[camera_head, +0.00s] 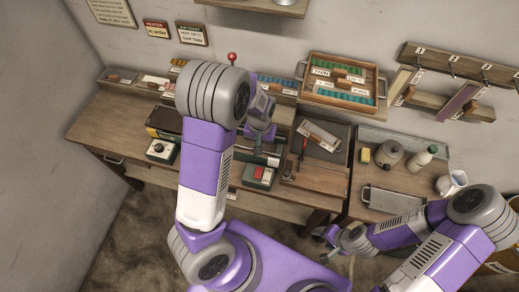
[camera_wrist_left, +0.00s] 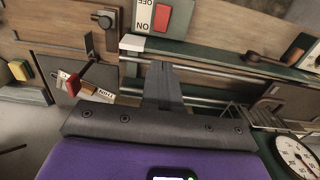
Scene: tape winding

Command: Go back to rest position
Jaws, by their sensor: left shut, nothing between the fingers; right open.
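My left arm rises in the middle of the head view and reaches over the workbench (camera_head: 115,128). In the left wrist view my left gripper (camera_wrist_left: 163,72) has its fingers together with nothing between them, in front of metal rails (camera_wrist_left: 210,72) of a bench machine. My right gripper (camera_head: 329,246) is open and empty, low in front of the bench's right part, clear of the bench top. The right arm is folded at the lower right.
A wooden tray (camera_head: 374,79) stands at the back. A metal tray (camera_head: 390,201), yellow block (camera_head: 365,155), bottle (camera_head: 421,158) and white jug (camera_head: 451,183) are at right. Floor in front is clear.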

